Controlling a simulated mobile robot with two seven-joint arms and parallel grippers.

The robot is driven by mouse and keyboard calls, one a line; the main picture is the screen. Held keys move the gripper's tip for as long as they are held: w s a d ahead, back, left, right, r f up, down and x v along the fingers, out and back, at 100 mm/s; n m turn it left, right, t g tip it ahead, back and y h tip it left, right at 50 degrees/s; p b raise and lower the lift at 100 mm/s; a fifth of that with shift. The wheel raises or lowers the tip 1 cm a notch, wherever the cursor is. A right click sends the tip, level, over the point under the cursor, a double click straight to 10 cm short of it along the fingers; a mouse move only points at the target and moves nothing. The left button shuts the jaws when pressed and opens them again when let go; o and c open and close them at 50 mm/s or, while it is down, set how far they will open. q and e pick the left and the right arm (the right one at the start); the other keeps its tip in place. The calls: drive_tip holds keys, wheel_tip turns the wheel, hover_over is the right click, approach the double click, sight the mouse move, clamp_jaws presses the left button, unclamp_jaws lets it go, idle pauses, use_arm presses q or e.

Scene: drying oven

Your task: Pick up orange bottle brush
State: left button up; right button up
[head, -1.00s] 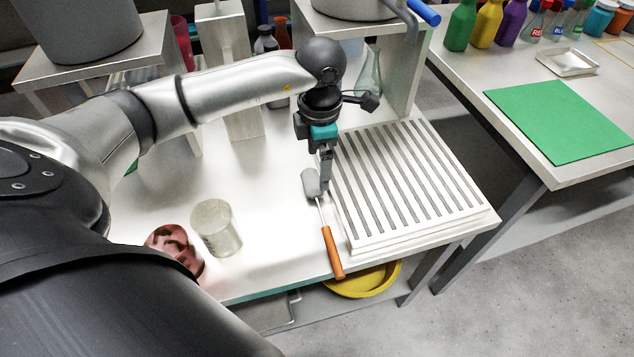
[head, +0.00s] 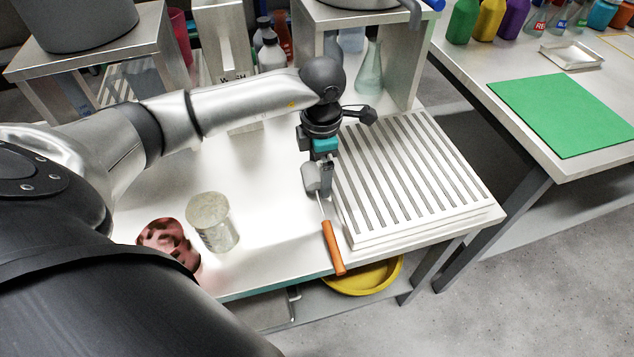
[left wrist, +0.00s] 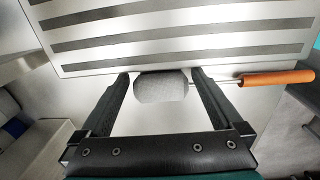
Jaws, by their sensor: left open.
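The bottle brush has an orange handle (head: 333,248), a thin metal shaft and a grey head (head: 311,179). It lies on the white bench beside the slatted rack, with its handle toward the front edge. In the left wrist view the grey head (left wrist: 161,87) sits between the fingertips and the orange handle (left wrist: 276,78) extends to the right. My left gripper (head: 322,186) points down over the brush head. Its open fingers (left wrist: 162,76) stand on both sides of the head; I cannot tell whether they touch it. My right gripper is not in view.
A white slatted rack (head: 415,180) stands right of the brush. A clear beaker (head: 213,222) and a red patterned object (head: 166,243) are to the left. A glass flask (head: 369,70) is behind. A yellow basin (head: 365,277) sits below the bench.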

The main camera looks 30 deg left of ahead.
use_arm(q)
drive_tip(key=c, duration=1.4)
drive_tip(key=shift+r, duration=0.2)
